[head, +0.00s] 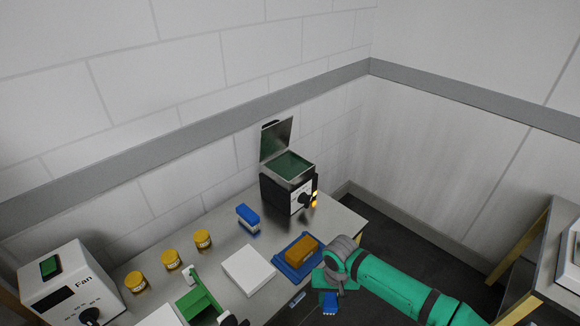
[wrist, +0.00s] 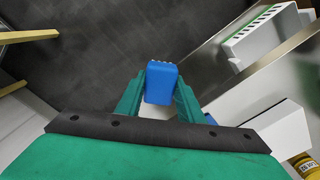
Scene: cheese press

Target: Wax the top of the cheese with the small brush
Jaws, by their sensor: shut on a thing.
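The cheese (head: 302,246) is an orange block on a blue tray (head: 283,265) at the table's front right edge. My gripper (head: 330,290) is shut on the small blue brush (head: 330,302), in front of the tray and apart from the cheese. In the wrist view the brush (wrist: 160,84) sits between both fingers of my gripper (wrist: 159,95), with pale bristle tips at its far end. Dark floor shows beyond it. The cheese is not clearly visible in the wrist view.
A black heater box (head: 288,187) stands open with green contents at the back right. A larger blue-and-white brush (head: 248,218), a white slab (head: 248,270), yellow jars (head: 172,260), a green device (head: 198,302) and a white Fan box (head: 65,285) stand leftward.

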